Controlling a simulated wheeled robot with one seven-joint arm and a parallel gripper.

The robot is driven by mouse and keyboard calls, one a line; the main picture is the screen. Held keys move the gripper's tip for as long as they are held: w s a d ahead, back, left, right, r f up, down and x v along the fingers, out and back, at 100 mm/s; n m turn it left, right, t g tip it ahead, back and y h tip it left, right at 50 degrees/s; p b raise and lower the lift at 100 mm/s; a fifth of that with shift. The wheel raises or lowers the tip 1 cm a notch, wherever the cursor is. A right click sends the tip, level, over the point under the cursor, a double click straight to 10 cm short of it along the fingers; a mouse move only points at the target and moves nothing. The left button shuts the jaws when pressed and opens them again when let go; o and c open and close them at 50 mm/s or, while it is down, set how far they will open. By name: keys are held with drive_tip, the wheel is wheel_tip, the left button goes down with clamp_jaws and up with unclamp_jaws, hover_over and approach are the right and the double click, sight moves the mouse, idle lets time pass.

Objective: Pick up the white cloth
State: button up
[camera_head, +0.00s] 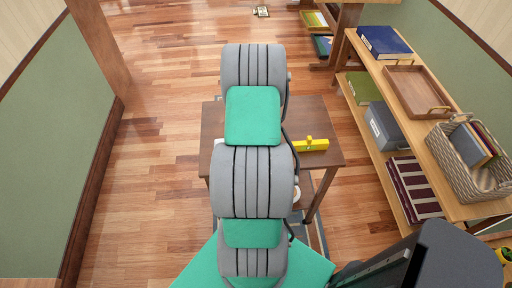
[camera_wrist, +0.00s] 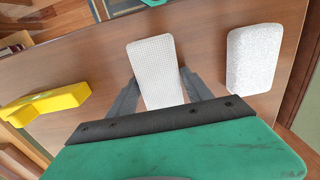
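The white cloth (camera_wrist: 153,62) is a flat rectangle with a waffle-like texture, lying on the brown wooden table (camera_wrist: 208,42) in the wrist view. My gripper (camera_wrist: 158,76) is open, with one finger at each side of the cloth's near part. I cannot tell whether the fingers touch it or how high they are above the table. The cloth's near end is hidden by my gripper. In the head view my arm covers the gripper and the cloth.
A thick white speckled block (camera_wrist: 254,58) lies right of the cloth. A yellow object (camera_head: 311,145) lies on the table, left of the cloth in the wrist view (camera_wrist: 48,102). A shelf with a wooden tray (camera_head: 416,90) and a wicker basket (camera_head: 458,155) stands right. Floor left is clear.

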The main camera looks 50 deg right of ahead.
drive_tip(key=c, duration=1)
drive_tip(key=shift+o, duration=0.2)
drive_tip(key=shift+r, duration=0.15)
drive_tip(key=shift+r, duration=0.25)
drive_tip(key=r, duration=0.1)
drive_tip(key=r+b, duration=0.1)
drive_tip(key=r, duration=0.1)
drive_tip(key=shift+s+a+r, duration=0.25)
drive_tip(key=shift+s, duration=0.05)
drive_tip(key=s+a+r, duration=0.2)
drive_tip(key=r, duration=0.1)
drive_tip(key=s+a+r+b, duration=0.1)
drive_tip(key=shift+r, duration=0.4)
drive_tip(key=s+a+r, duration=0.4)
drive_tip(key=s+a, duration=0.2)
drive_tip(key=shift+s+a+b, duration=0.15)
drive_tip(key=shift+s+b, duration=0.05)
drive_tip(key=shift+b, duration=0.25)
